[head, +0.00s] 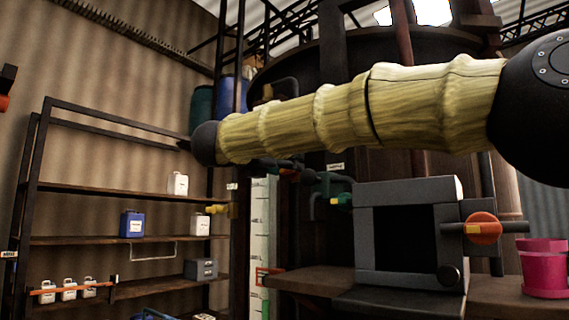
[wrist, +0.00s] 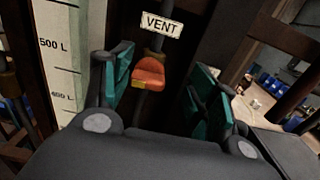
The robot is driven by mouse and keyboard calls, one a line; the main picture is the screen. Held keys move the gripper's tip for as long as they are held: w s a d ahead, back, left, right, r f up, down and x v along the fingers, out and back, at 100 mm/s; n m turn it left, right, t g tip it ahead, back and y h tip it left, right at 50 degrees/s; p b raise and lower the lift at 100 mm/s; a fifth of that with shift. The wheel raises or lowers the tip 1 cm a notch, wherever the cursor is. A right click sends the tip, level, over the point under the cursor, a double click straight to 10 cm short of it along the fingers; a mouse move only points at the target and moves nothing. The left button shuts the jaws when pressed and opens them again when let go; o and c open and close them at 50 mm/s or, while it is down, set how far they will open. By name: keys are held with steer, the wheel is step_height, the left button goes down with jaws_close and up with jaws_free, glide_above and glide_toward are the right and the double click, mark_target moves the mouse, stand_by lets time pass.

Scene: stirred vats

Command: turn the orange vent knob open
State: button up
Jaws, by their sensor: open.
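The orange vent knob (wrist: 149,72), with a yellow mark on its lower edge, sits on a dark vertical pipe just below a white VENT label (wrist: 162,24) in the wrist view. My gripper (wrist: 163,68) is open, its teal-padded fingers on either side of the knob. The knob lies nearer the left finger, with a wider gap to the right finger; I cannot tell how far ahead of the fingertips it is. In the head view my arm crosses the picture, and I cannot make out the gripper or the vent knob with certainty.
A level scale (wrist: 60,60) stands left of the knob in the wrist view. In the head view another orange knob (head: 484,228) is on a pipe beside a grey open box (head: 365,235). A pink pot (head: 544,265) stands at right, and shelves (head: 90,190) with containers at left.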

steer(key=w, duration=0.1)
steer(key=w+f, duration=0.1)
steer(key=shift+w+a+f, duration=0.1)
steer(key=shift+w+f, duration=0.1)
steer(key=shift+w, duration=0.1)
steer(key=shift+c, duration=1.2)
steer(key=c, duration=0.3)
steer(key=shift+s+d+r, duration=0.2)
steer(key=shift+s, duration=0.15)
steer(key=c, duration=0.4)
steer(key=shift+w, duration=0.1)
steer(key=shift+c, duration=0.3)
steer(key=shift+a, duration=0.1)
steer(key=shift+a+f+n+p, duration=0.1)
steer(key=shift+n+p, duration=0.4)
steer(key=shift+n, duration=2.45)
steer(key=shift+a+f+n+p, duration=0.15)
steer(key=shift+n+p, duration=0.35)
steer(key=shift+n, duration=2.5)
steer(key=shift+f+n+p, duration=0.1)
steer(key=shift+n+p, duration=0.4)
steer(key=shift+n, duration=2.45)
